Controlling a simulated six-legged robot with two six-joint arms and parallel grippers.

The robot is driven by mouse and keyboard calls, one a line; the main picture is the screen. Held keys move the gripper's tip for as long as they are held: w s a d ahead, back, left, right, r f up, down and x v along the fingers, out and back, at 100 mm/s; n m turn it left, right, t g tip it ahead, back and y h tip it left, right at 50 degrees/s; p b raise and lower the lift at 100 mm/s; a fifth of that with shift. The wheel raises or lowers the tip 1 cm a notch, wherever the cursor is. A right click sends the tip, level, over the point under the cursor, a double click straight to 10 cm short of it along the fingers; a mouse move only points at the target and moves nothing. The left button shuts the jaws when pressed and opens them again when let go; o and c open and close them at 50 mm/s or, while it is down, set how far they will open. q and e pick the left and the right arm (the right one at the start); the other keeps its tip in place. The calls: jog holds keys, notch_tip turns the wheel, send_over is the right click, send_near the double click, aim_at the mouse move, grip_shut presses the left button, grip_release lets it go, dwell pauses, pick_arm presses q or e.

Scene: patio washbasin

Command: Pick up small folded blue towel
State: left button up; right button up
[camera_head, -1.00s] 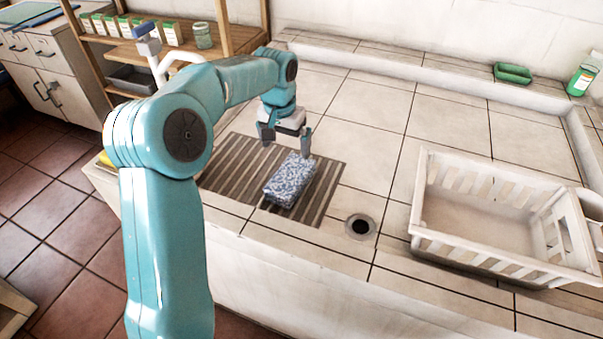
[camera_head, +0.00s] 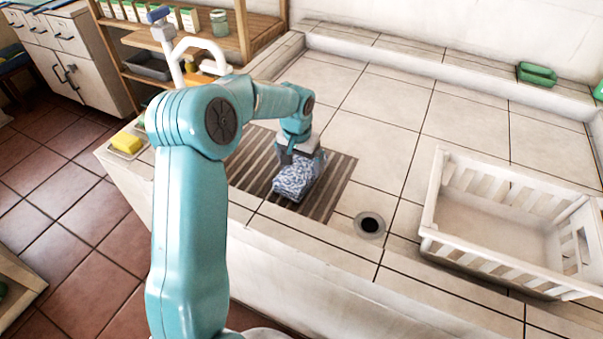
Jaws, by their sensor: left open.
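The small folded blue towel (camera_head: 293,182), blue and white patterned, lies on a brown striped mat (camera_head: 331,191) on the tiled counter. My left gripper (camera_head: 303,164) is open and low over the far end of the towel, pointing down. Its fingers are at the towel's far part, one at each side; I cannot tell if they touch it. The gripper hides part of the towel's far end. My right gripper is not in view.
A round drain (camera_head: 369,224) lies right of the mat. A white slatted crate (camera_head: 441,240) stands at the right. A yellow sponge (camera_head: 127,142) and a faucet (camera_head: 186,52) are at the left. Tiles behind the mat are clear.

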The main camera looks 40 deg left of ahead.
aim_at(301, 168)
pick_arm(q)
jog(key=f, duration=0.2)
jog(key=w+f, duration=0.1)
jog(key=f, duration=0.1)
jog(key=shift+a+f, duration=0.15)
jog(key=shift+a, duration=0.05)
jog(key=shift+s+d, duration=0.1)
jog(key=shift+s, duration=0.1)
jog(key=c, duration=0.8)
